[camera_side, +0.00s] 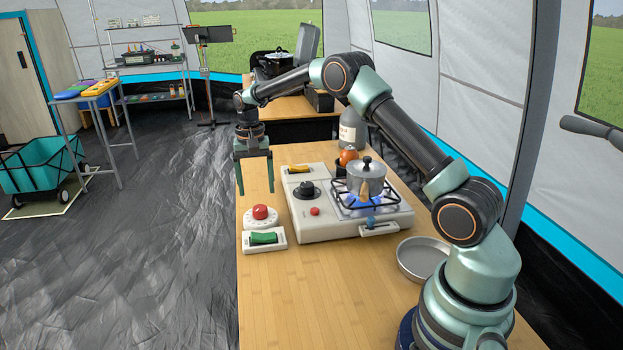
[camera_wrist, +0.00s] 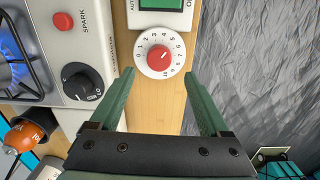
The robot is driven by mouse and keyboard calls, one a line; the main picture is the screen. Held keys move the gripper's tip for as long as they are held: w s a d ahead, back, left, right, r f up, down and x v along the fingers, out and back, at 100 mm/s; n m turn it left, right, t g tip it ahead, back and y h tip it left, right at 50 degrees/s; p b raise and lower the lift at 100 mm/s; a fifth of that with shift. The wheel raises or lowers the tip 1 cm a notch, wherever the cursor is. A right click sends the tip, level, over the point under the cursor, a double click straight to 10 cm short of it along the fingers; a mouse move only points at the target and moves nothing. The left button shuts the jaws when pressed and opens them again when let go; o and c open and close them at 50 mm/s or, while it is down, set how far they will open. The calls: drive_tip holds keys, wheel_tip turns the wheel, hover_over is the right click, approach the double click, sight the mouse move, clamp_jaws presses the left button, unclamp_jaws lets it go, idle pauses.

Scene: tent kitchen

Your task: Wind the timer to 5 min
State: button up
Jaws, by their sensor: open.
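The timer is a round white dial (camera_side: 262,223) with a red knob (camera_side: 260,212), standing on the wooden table left of the stove. In the wrist view the red knob (camera_wrist: 159,58) sits at the centre of the numbered dial (camera_wrist: 145,68). Its pointer is too small to read. My gripper (camera_side: 256,191) hangs fingers down above the table's left edge, behind the timer and apart from it. In the wrist view my gripper (camera_wrist: 159,74) is open and empty, with a green finger to each side of the dial's lower part.
A green rocker switch (camera_side: 263,238) sits just in front of the timer. The stove (camera_side: 325,228) has a black knob (camera_side: 307,189), a red button and a lit burner under a pot (camera_side: 366,178). A metal bowl (camera_side: 410,259) is at right. The table's front left is clear.

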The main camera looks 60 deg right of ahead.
wheel_tip(320, 180, up, 6)
drive_tip(key=shift+r, duration=0.2)
drive_tip(key=shift+w+r, duration=0.1)
wheel_tip(320, 180, up, 6)
drive_tip(key=n+t, duration=0.1)
drive_tip(key=n, duration=0.1)
hover_over(258, 207)
drive_tip(key=s+a, duration=0.3)
drive_tip(key=s+a+r+n+t, duration=0.25)
drive_tip(key=s+a+r, duration=0.2)
drive_tip(key=s, duration=0.25)
drive_tip(key=s+a+f+n+t, duration=0.1)
drive_tip(key=s+a+n, duration=0.1)
drive_tip(key=s, duration=0.5)
drive_tip(key=s+a+n+t, duration=0.1)
drive_tip(key=s+a+n, duration=0.1)
drive_tip(key=s, duration=0.5)
drive_tip(key=shift+a+f+n, duration=0.2)
drive_tip(key=shift+f+n, duration=0.15)
drive_tip(key=shift+n, duration=0.2)
drive_tip(key=shift+t, duration=0.25)
